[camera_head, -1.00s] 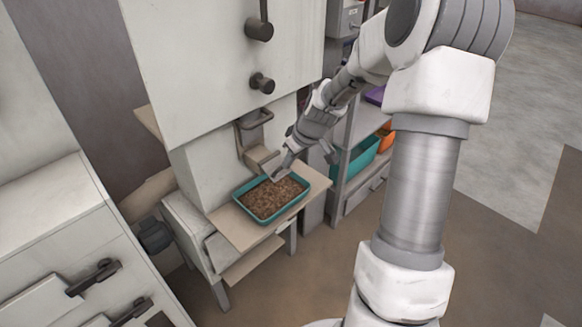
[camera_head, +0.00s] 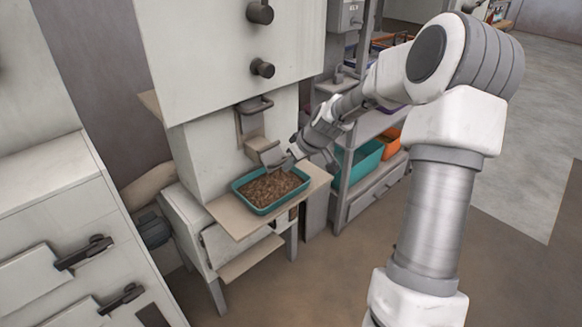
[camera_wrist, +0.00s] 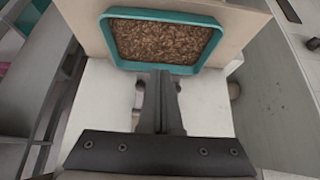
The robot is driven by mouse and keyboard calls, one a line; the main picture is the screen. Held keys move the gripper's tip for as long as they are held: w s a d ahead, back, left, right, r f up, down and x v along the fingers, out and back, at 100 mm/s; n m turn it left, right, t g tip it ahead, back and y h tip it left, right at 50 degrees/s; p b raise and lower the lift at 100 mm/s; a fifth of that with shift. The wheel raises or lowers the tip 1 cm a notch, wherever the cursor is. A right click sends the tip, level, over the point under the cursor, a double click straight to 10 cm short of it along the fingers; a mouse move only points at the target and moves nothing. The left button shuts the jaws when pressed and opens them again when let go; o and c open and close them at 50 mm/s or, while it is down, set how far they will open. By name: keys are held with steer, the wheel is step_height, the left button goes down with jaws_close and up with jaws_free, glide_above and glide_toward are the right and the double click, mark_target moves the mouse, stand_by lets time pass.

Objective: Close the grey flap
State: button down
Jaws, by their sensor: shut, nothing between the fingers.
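A grey flap piece (camera_head: 254,106) with a loop handle sits on the front of the pale machine, above a small grey spout (camera_head: 262,149). I cannot tell how far the flap stands open. A teal tray (camera_head: 240,202) full of brown pellets lies below the spout on a beige ledge. My gripper (camera_head: 276,165) is shut and empty, just right of and below the spout, over the tray's back edge. In the wrist view my shut fingers (camera_wrist: 160,80) point toward the tray's rim (camera_wrist: 160,67). The flap cannot be made out there.
The beige ledge (camera_head: 228,219) sticks out from the machine. A shelf rack with a teal bin (camera_head: 362,160) and an orange bin (camera_head: 386,141) stands close behind my forearm. A pale cabinet (camera_head: 55,215) with handles is at left. Open floor lies at right.

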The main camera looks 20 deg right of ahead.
steer(key=shift+w+f, duration=0.2)
steer(key=shift+f, duration=0.45)
steer(key=shift+s+r, duration=0.1)
steer(key=shift+s, duration=0.05)
stand_by(1.0)
